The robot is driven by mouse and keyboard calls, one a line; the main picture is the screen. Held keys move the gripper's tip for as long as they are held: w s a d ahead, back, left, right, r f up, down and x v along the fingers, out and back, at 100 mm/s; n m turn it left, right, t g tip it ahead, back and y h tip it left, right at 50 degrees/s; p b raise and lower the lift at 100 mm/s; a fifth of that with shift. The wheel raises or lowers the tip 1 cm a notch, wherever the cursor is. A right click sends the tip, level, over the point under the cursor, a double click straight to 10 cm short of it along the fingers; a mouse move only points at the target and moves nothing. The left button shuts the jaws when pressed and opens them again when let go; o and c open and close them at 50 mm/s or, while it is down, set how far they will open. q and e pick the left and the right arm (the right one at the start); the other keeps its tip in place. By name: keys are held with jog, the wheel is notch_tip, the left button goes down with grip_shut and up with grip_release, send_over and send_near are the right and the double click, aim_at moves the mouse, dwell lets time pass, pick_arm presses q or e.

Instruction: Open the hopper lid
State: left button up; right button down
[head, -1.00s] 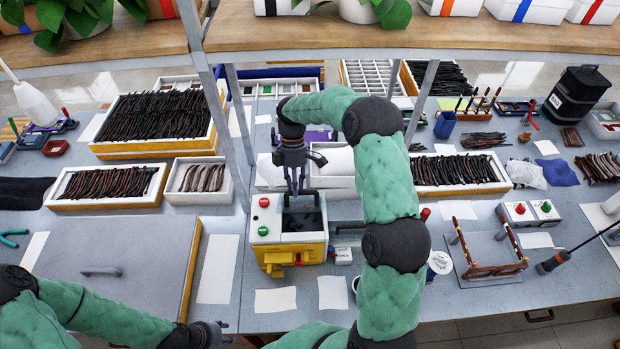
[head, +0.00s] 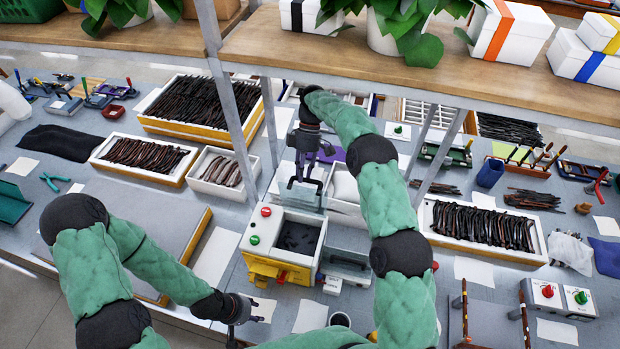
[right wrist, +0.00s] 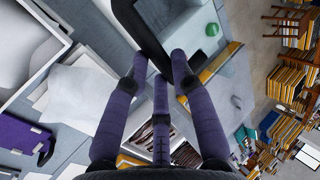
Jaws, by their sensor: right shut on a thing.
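The hopper (head: 268,262) is a white and yellow box with a red and a green button on the table. Its top opening shows dark contents inside. The lid (head: 301,196) looks like a grey, partly see-through panel, raised and tilted up at the opening's back edge. My right gripper (head: 303,176) is shut at the lid's upper part. In the right wrist view the fingers (right wrist: 166,72) close around a black bar (right wrist: 142,32), which looks like the lid's handle. My left gripper (head: 250,310) is spread open and empty, low in front of the hopper.
A clear bin (head: 347,268) stands right of the hopper. A shelf (head: 420,75) with plants and boxes crosses above, and its post (head: 233,110) stands left of my right gripper. A tray of dark frames (head: 484,230) lies to the right.

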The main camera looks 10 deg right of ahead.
jog(key=shift+w+d+f, duration=0.2)
jog(key=shift+w+f, duration=0.05)
jog(key=shift+f, duration=0.45)
jog(key=shift+w+d+f, duration=0.2)
jog(key=shift+w+f, duration=0.05)
jog(key=shift+f, duration=0.4)
jog(key=c, duration=1.3)
grip_release()
jog(key=shift+o, duration=1.2)
jog(key=shift+w, duration=0.1)
notch_tip(320, 180, up, 10)
jog(key=shift+r, duration=0.25)
